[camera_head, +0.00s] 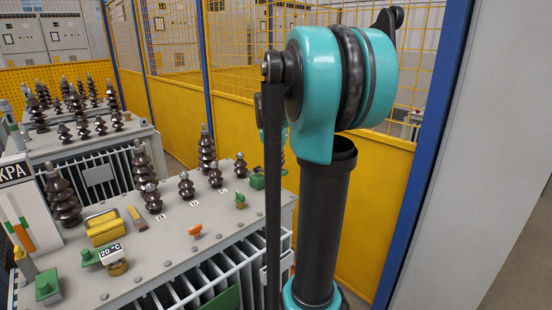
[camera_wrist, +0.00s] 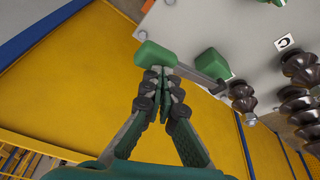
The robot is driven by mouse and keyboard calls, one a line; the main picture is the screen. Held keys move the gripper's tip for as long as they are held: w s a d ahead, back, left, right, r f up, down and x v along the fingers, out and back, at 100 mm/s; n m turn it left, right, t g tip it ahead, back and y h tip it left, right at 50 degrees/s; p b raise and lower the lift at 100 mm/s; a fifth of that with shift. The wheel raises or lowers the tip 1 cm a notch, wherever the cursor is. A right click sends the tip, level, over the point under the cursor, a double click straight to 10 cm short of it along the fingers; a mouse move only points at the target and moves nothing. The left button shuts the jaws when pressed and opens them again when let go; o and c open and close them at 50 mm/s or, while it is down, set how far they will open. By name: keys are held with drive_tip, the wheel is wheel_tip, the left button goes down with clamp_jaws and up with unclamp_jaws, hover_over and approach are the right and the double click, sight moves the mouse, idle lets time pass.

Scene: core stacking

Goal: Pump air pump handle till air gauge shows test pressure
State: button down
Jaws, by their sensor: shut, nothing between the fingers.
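In the wrist view my gripper (camera_wrist: 163,78) is shut, its dark padded fingers together and empty. Their tips overlap a green block (camera_wrist: 155,55) at the edge of the grey cabinet top; I cannot tell whether they touch. A second green block (camera_wrist: 213,64) sits beside it, near a grey bar. A green fitting (camera_head: 258,181) shows at the cabinet's right end. A gauge marked KPA (camera_head: 16,205) stands at the left edge, partly cut off, with orange and green bars.
The grey transformer top (camera_head: 165,235) carries several dark ribbed insulators (camera_head: 150,197), a yellow handle-like part (camera_head: 102,228), an orange knob (camera_head: 195,230) and a 20 °C gauge (camera_head: 113,255). A yellow fence (camera_head: 228,127) stands behind, with a blue post (camera_head: 430,150) at right.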

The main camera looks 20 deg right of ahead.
sight(272, 171)
drive_tip(key=shift+s+d+f, duration=0.15)
drive_tip(key=shift+s+f, duration=0.2)
drive_tip(key=shift+f, duration=0.15)
idle(0.8)
drive_tip(key=shift+w+r, duration=0.1)
idle(0.3)
drive_tip(key=shift+w+a+r, duration=0.3)
drive_tip(key=shift+w+r, duration=0.35)
drive_tip(key=shift+r, duration=0.35)
drive_tip(key=shift+w+a+r, duration=0.25)
drive_tip(key=shift+w+r, duration=0.45)
drive_tip(key=shift+r, duration=0.25)
drive_tip(key=shift+w+a+r, duration=0.3)
drive_tip(key=shift+w+r, duration=0.35)
drive_tip(key=shift+r, duration=0.35)
drive_tip(key=w+r, duration=0.1)
drive_tip(key=r, duration=0.1)
drive_tip(key=w+a+r, duration=0.1)
drive_tip(key=r, duration=0.1)
drive_tip(key=shift+w, duration=0.4)
